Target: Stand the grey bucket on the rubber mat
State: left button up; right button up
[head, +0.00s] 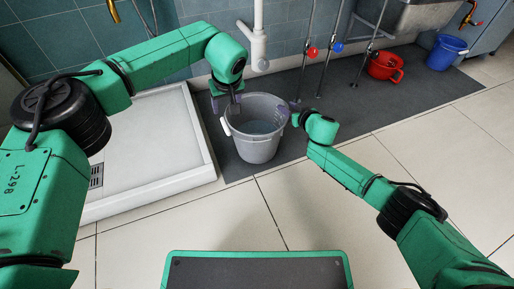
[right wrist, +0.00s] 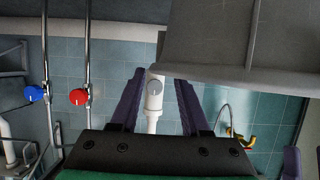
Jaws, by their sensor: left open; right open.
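The grey bucket (head: 256,148) stands upright on the dark rubber mat (head: 350,108), near its left front corner; it looks to rest on the mat. A pale handle grip hangs at its left side, and its inside looks bluish. My left gripper (head: 226,104) is open at the bucket's left rim; whether it touches cannot be told. My right gripper (head: 295,108) is open at the right rim, its tips partly hidden. In the right wrist view its purple fingers (right wrist: 158,100) are apart with nothing between them, and a grey ribbed surface, likely the bucket (right wrist: 225,45), fills the upper right.
A white shower tray (head: 150,140) lies left of the mat. A white drain pipe (head: 258,40) and thin pipes with a red valve (head: 312,52) and a blue valve (head: 337,47) stand behind. Tiled floor in front is clear.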

jog(key=v, duration=0.8)
jog(key=shift+s, duration=0.25)
jog(key=shift+r, duration=0.1)
jog(key=shift+d, duration=0.1)
